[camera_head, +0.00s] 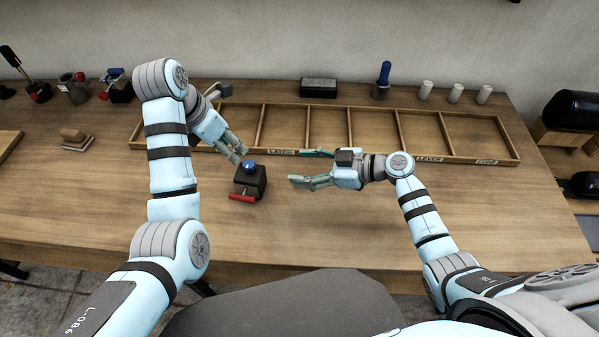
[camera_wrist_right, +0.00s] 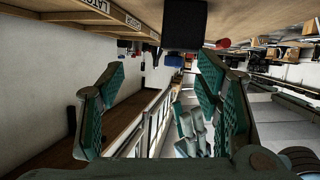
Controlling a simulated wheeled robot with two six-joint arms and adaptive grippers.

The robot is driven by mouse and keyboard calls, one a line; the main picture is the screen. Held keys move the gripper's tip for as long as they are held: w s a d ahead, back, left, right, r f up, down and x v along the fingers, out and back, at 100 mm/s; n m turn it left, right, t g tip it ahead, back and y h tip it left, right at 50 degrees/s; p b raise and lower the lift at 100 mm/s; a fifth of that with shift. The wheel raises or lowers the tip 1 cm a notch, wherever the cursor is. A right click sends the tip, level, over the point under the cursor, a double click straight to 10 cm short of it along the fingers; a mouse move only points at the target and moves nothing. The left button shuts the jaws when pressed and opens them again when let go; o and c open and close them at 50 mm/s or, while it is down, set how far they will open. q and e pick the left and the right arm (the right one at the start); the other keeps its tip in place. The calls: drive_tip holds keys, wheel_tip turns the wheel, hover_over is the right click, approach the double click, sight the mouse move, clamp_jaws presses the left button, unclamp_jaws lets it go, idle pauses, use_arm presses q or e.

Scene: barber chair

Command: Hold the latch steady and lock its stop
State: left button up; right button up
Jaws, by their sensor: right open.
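The latch (camera_head: 249,184) is a small dark block with a blue knob (camera_head: 249,166) on top and a red bar (camera_head: 242,198) low on its front. It stands on the bench, left of centre. My left gripper (camera_head: 246,150) is just behind and above the knob, its fingers apart; I cannot tell whether it touches. My right gripper (camera_head: 302,167) is open and empty to the right of the latch, fingers pointing left towards it. In the right wrist view a dark block (camera_wrist_right: 185,24), seemingly the latch, shows at the top, beyond the open fingers (camera_wrist_right: 160,90).
A wooden tray (camera_head: 375,125) with several empty compartments and labels lies behind the latch. A blue-handled tool (camera_head: 383,78), a black box (camera_head: 318,87) and white cylinders (camera_head: 455,93) stand at the back. The bench front (camera_head: 330,230) is clear.

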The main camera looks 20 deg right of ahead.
sight(247, 164)
drive_tip(key=shift+g, duration=0.8)
drive_tip(key=x, duration=0.5)
drive_tip(key=s+x, duration=0.1)
drive_tip(key=x, duration=0.4)
drive_tip(key=a+x, duration=0.1)
drive_tip(key=x, duration=0.4)
drive_tip(key=shift+s+a+r, duration=0.15)
drive_tip(key=shift+s+r, duration=0.15)
drive_tip(key=shift+r, duration=0.05)
use_arm(q)
drive_tip(key=shift+d, duration=0.1)
use_arm(e)
drive_tip(key=shift+w+a+f, duration=0.1)
drive_tip(key=shift+a+f, duration=0.05)
drive_tip(key=shift+a, duration=0.1)
